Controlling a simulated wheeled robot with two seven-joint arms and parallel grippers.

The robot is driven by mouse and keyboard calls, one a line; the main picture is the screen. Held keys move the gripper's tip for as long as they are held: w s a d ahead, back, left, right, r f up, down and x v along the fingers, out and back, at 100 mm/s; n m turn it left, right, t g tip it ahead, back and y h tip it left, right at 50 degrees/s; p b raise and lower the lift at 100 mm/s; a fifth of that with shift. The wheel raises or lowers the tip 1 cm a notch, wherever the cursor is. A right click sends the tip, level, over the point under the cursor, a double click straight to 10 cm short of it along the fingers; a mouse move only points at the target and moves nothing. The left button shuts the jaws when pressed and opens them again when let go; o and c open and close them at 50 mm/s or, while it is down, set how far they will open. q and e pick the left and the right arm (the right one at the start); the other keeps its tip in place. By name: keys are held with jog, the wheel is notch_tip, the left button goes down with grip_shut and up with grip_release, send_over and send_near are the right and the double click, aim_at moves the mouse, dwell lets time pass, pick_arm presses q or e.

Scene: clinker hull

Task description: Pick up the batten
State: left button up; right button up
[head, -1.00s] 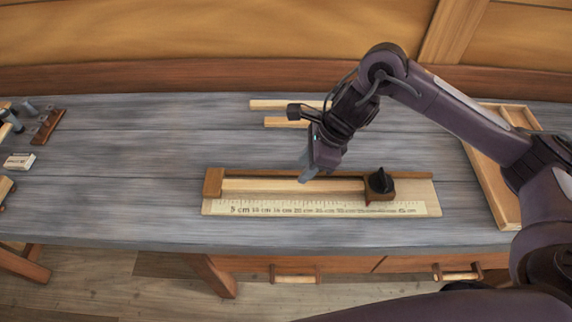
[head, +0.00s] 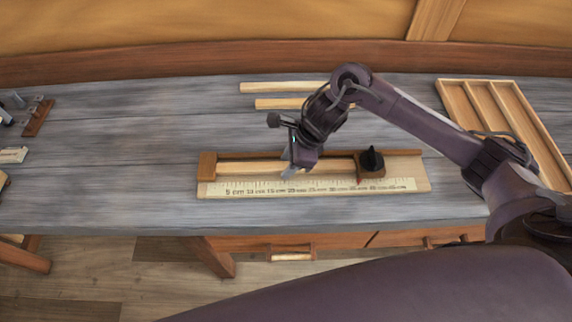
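A pale wooden batten (head: 246,168) lies in the measuring jig (head: 207,190), along the ruler and between the brown end block on the left and the black-knobbed stop (head: 371,167) on the right. Two more pale battens lie at the back of the bench, one behind (head: 284,87) and one nearer (head: 278,103). Their right ends are near or behind my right arm. My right gripper (head: 289,172) points down at the middle of the batten in the jig and hides part of it. I cannot tell whether its fingers are apart or touch the batten. My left gripper is out of view.
A wooden tray with long compartments (head: 468,88) stands at the back right, partly behind my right arm. Small tools (head: 38,118) and a pale block (head: 13,155) lie at the left edge. The grey bench (head: 130,150) is clear left of the jig.

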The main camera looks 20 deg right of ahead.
grip_shut()
jog(key=shift+r, duration=0.1)
